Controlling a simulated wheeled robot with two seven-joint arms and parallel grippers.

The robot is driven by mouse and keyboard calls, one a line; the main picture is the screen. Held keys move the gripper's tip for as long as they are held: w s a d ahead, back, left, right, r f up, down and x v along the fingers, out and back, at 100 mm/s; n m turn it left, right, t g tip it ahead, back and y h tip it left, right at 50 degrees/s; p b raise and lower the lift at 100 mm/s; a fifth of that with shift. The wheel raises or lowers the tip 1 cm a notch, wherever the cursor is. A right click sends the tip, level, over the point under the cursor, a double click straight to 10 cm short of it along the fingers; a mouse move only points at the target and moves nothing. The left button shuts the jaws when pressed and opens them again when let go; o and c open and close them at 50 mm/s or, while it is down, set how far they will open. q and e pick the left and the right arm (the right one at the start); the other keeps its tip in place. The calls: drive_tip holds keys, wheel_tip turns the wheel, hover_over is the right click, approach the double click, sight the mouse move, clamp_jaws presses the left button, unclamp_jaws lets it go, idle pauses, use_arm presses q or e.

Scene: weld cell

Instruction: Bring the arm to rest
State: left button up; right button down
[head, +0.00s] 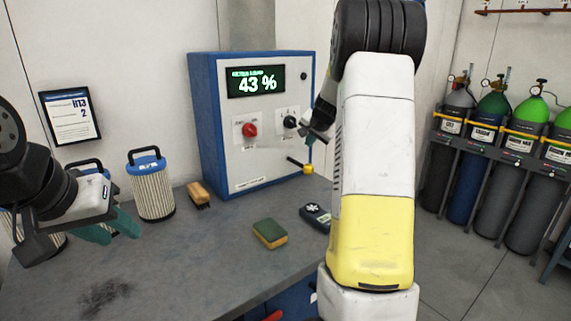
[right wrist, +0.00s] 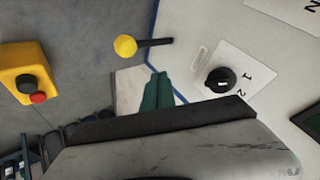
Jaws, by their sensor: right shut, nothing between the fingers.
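My right arm stands in front of the blue and white control cabinet (head: 262,160) in the head view. Its gripper (head: 312,137) is partly hidden behind the arm, close to the black rotary knob (head: 290,122). In the right wrist view the teal fingertips (right wrist: 158,92) are together with nothing between them. They are apart from the black knob (right wrist: 220,80), which sits to their right. My left gripper (head: 118,224) is over the left side of the bench, with its teal fingers apart and empty.
The grey bench (head: 180,270) holds a filter cartridge (head: 152,188), a brush (head: 199,194), a sponge (head: 270,233) and a dark handheld meter (head: 316,217). A yellow-tipped lever (head: 307,169) sticks out from the cabinet. Gas cylinders (head: 490,180) stand in a rack at right.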

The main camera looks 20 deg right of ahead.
drive_tip(key=s+a+r+n+g+y, duration=0.1)
drive_tip(key=s+a+r+n+y, duration=0.2)
drive_tip(key=s+a, duration=0.6)
drive_tip(key=s+a+r+n, duration=0.2)
drive_tip(key=s+a+r, duration=0.35)
drive_tip(key=s, duration=0.45)
drive_tip(key=s+a+f+n+g, duration=0.1)
drive_tip(key=s+a+f+n, duration=0.1)
drive_tip(key=s, duration=0.8)
drive_tip(key=s+a+f+n+g, duration=0.1)
drive_tip(key=s+a, duration=0.4)
drive_tip(key=s, duration=0.6)
drive_tip(key=f+n, duration=0.1)
drive_tip(key=n, duration=0.1)
drive_tip(key=shift+f+n, duration=0.3)
drive_tip(key=shift+f, duration=0.05)
drive_tip(key=shift+d, duration=0.1)
